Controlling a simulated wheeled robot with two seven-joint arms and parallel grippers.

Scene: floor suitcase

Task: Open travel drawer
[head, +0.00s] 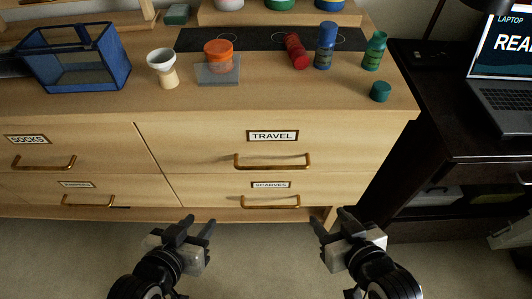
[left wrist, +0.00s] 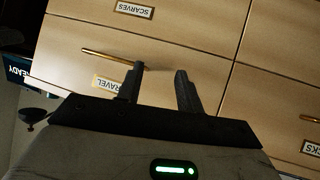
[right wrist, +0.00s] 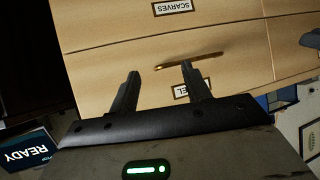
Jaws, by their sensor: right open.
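The travel drawer (head: 215,150) is the upper right drawer of a wooden dresser and looks shut. Its TRAVEL label (head: 272,135) sits above a brass bar handle (head: 272,162). The handle also shows in the left wrist view (left wrist: 108,57) and the right wrist view (right wrist: 190,62), where fingers partly cover the label. My left gripper (head: 198,223) is open and empty, low in front of the dresser, left of the handle. My right gripper (head: 331,217) is open and empty, right of and below the handle in the head view. Neither touches the handle.
The scarves drawer (head: 215,190) is below and the socks drawer (head: 90,145) is left; both look shut. A dark desk with a laptop (head: 500,75) is at right. Floor in front is clear.

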